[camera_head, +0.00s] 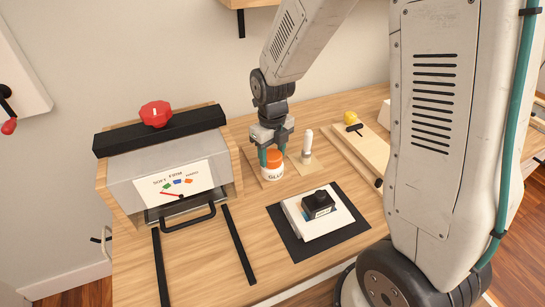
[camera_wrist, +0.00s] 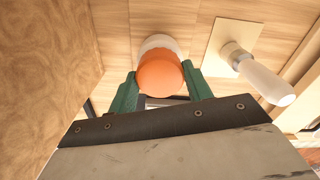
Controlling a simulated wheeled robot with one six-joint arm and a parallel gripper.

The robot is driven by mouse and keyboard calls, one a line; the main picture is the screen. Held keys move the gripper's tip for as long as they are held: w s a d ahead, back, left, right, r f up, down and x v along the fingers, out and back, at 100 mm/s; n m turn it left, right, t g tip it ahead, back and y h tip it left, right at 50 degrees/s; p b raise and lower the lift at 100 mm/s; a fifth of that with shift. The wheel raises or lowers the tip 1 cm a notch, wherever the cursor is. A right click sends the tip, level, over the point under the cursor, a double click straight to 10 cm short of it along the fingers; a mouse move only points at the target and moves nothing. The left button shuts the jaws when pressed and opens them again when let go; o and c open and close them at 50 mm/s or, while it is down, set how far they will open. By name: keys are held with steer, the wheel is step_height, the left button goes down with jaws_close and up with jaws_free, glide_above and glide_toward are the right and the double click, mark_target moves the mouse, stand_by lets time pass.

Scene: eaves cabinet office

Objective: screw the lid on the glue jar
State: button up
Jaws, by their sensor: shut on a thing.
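The glue jar (camera_head: 272,174) is white with "GLUE" lettering and stands upright on a small wooden board on the desk. Its orange lid (camera_head: 274,158) sits at the jar's top. My gripper (camera_head: 274,156) points down over the jar, with its green fingers shut on the orange lid from both sides. In the wrist view the orange lid (camera_wrist: 160,74) is between the fingertips, and the white jar (camera_wrist: 160,43) shows behind it. I cannot tell whether the lid's thread is engaged.
A white-handled tool (camera_head: 307,143) stands upright on a small board just right of the jar. A grey press with a red knob (camera_head: 155,113) is at left. A wooden board (camera_head: 352,146) is at right.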

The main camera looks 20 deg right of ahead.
steer(key=o, duration=0.8)
